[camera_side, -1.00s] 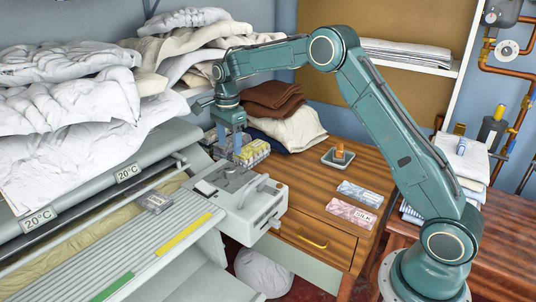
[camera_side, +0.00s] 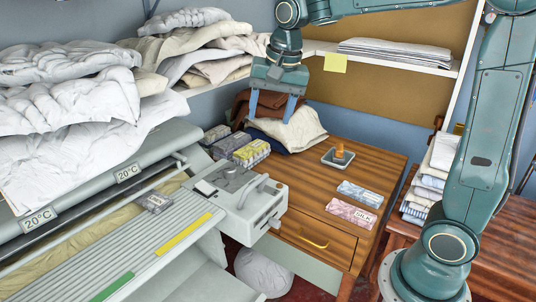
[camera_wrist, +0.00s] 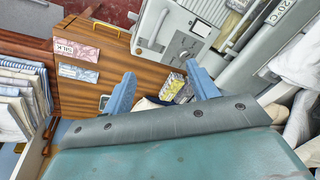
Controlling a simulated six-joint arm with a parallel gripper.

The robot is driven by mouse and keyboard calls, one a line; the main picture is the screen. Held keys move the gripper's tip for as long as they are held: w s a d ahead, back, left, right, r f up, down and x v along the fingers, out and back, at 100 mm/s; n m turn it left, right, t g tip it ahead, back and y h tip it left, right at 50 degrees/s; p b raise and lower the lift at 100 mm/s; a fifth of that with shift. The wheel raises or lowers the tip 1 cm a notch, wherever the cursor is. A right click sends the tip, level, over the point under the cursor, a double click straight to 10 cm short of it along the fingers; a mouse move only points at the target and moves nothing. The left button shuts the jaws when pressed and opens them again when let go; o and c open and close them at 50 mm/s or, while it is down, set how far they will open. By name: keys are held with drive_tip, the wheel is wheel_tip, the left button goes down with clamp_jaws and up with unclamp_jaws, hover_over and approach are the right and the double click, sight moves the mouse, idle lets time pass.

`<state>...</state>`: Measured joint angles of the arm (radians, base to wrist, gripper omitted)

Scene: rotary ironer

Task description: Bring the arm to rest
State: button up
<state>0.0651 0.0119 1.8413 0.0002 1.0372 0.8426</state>
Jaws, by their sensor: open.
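My gripper (camera_side: 272,112) is open and empty, its two blue fingers pointing down in front of the brown and cream folded cloths at the back of the wooden table. In the wrist view my gripper (camera_wrist: 160,76) shows its fingers spread apart with nothing held between them. The yellow-labelled block (camera_side: 251,153) stands below and to the left of it, at the back corner of the ironer's control box (camera_side: 245,200), apart from the fingers. The yellow block also shows in the wrist view (camera_wrist: 172,86).
A shelf (camera_side: 400,62) with folded white sheets runs behind my arm. Piles of white linen (camera_side: 70,110) lie left on the ironer. A pink card (camera_side: 351,214), a blue card (camera_side: 359,194) and a grey dish (camera_side: 331,159) lie on the table. Folded cloths (camera_side: 428,182) are stacked at right.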

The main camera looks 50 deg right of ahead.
drive_tip(key=s+a+f+n+t, duration=0.1)
drive_tip(key=s+n, duration=0.4)
drive_tip(key=s, duration=0.5)
drive_tip(key=s+a+f+n+t, duration=0.1)
drive_tip(key=s+n, duration=0.4)
drive_tip(key=s, duration=0.6)
drive_tip(key=shift+s+a+f+t, duration=0.15)
drive_tip(key=shift+a+f+t, duration=0.15)
drive_tip(key=shift+f+t, duration=0.15)
